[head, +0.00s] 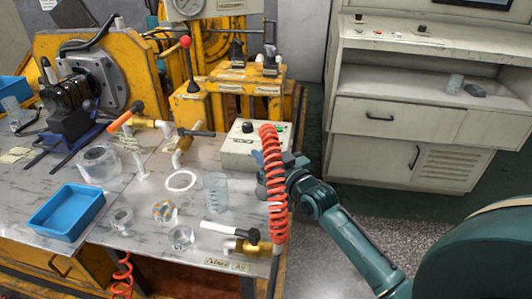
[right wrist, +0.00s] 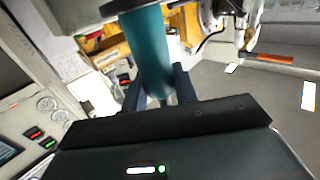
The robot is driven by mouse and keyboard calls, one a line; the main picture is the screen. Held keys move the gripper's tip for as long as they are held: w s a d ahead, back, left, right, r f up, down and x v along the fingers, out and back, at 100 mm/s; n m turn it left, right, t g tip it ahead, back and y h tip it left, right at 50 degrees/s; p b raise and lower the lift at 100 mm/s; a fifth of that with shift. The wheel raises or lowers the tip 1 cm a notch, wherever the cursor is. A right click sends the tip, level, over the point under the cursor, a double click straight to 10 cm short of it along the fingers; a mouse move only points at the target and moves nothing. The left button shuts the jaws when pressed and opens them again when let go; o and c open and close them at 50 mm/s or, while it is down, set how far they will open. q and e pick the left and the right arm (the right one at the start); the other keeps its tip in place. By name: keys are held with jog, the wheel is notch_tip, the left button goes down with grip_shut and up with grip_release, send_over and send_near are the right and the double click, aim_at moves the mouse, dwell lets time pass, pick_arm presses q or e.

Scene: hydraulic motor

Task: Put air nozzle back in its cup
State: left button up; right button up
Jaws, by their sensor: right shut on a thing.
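The air nozzle is mostly hidden in the head view behind its red coiled hose (head: 270,175); a small blue part (head: 257,157) shows left of the coil. My right gripper (head: 284,172) is at the table's right edge, just behind and right of the hose. In the right wrist view a teal cylinder (right wrist: 152,50), which appears to be the nozzle's body, stands between my fingers (right wrist: 158,92), and they are shut on it. A small grey cup (head: 261,190) is partly visible left of the hose; I cannot tell whether the nozzle touches it. My left gripper is not in view.
A grey control box (head: 240,150) stands behind the gripper. A white cabinet (head: 400,120) stands to the right, across open floor.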

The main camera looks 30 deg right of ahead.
jog(key=o, duration=1.1)
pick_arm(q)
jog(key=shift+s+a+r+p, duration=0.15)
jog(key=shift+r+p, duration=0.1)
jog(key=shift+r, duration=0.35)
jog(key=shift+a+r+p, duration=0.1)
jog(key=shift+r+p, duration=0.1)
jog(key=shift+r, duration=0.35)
pick_arm(e)
jog(key=s, duration=0.4)
jog(key=s+d, duration=0.1)
jog(key=s, duration=0.8)
jog(key=shift+d, duration=0.4)
